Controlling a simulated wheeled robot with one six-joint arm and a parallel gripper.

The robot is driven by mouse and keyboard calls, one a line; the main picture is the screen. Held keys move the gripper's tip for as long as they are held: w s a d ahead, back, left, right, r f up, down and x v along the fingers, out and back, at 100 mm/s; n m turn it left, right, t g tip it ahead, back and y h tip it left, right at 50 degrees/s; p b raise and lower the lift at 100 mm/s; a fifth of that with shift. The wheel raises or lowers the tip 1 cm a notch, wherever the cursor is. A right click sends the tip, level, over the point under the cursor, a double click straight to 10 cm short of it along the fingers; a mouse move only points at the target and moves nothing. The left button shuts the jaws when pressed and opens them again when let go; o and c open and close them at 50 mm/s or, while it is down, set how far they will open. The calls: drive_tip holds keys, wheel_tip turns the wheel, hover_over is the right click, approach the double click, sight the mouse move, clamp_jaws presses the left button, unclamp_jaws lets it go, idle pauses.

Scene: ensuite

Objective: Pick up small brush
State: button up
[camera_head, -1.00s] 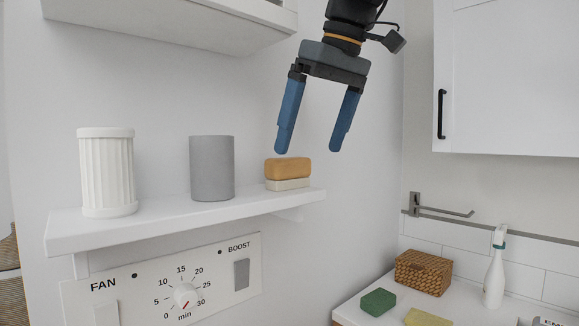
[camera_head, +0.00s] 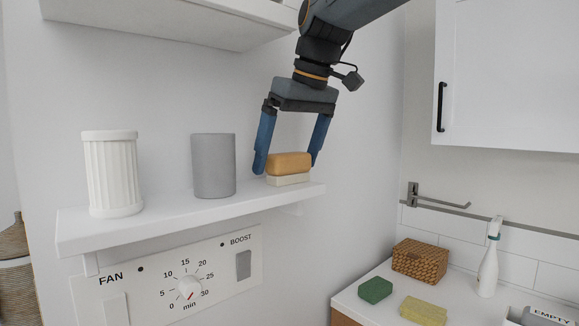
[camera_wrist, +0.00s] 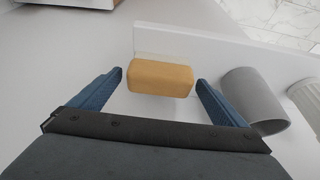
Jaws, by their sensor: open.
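The small brush (camera_head: 289,165) lies at the right end of the white wall shelf. It has a tan, rounded block on top and a pale cream layer underneath. It also shows in the wrist view (camera_wrist: 161,78), between the fingertips. My gripper (camera_head: 286,169) is open, pointing down, with one blue finger on each side of the brush. In the wrist view my gripper (camera_wrist: 160,78) shows gaps between the brush and both fingers. The right finger's tip is partly behind the brush in the head view.
On the shelf (camera_head: 160,222), a grey cup (camera_head: 213,166) stands left of the brush and a white ribbed jar (camera_head: 112,174) farther left. A cabinet hangs above. A counter at lower right holds a wicker box (camera_head: 420,261), sponges and a spray bottle (camera_head: 488,262).

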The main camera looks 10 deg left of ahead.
sight(289, 153)
drive_tip(key=c, duration=1.2)
drive_tip(key=shift+r, duration=0.1)
drive_tip(key=shift+r, duration=0.75)
drive_tip(key=shift+r+b, duration=0.5)
drive_tip(key=shift+r, duration=0.45)
drive_tip(key=shift+s+d+b, duration=1.95)
drive_tip(key=shift+s+d, duration=1.1)
drive_tip(key=shift+d, duration=0.25)
drive_tip(key=shift+s+d+b, duration=1.9)
drive_tip(key=shift+s+d, duration=1.1)
drive_tip(key=shift+d, duration=0.3)
